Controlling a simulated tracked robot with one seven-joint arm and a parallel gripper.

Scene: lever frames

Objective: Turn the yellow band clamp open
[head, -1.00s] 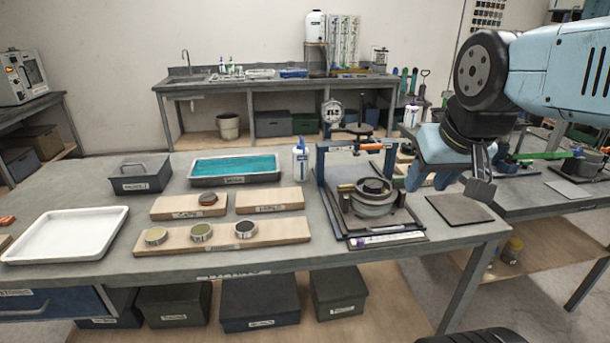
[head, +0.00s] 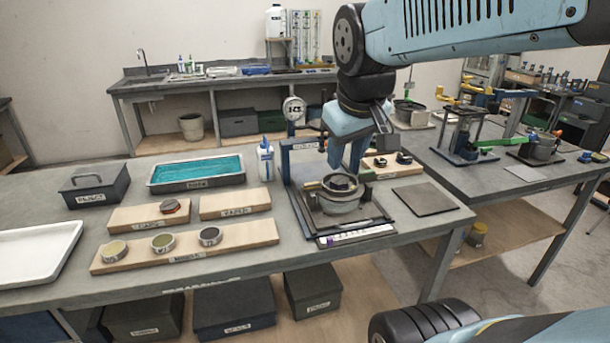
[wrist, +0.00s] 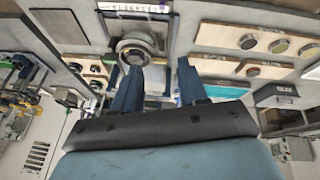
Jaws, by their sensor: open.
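Yellow lever-like parts stand on the right bench, one on a blue-based frame (head: 462,111) and another (head: 473,85) farther back. I cannot tell whether either is the yellow band clamp. My gripper (head: 347,168) is open and points down over the front bench, at the round metal pot (head: 340,203) in the dark-blue frame (head: 287,165). The fingers overlap the pot's back rim in the picture; contact cannot be told. In the wrist view, the gripper (wrist: 158,75) has its two blue fingers apart and empty, with the pot (wrist: 136,50) beyond the left finger.
A white bottle (head: 265,160), a teal-filled tray (head: 196,172) and wooden boards (head: 185,246) with small round tins are left of the frame. A dark flat plate (head: 425,199) lies right of it. A green-handled frame (head: 500,142) stands on the right bench.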

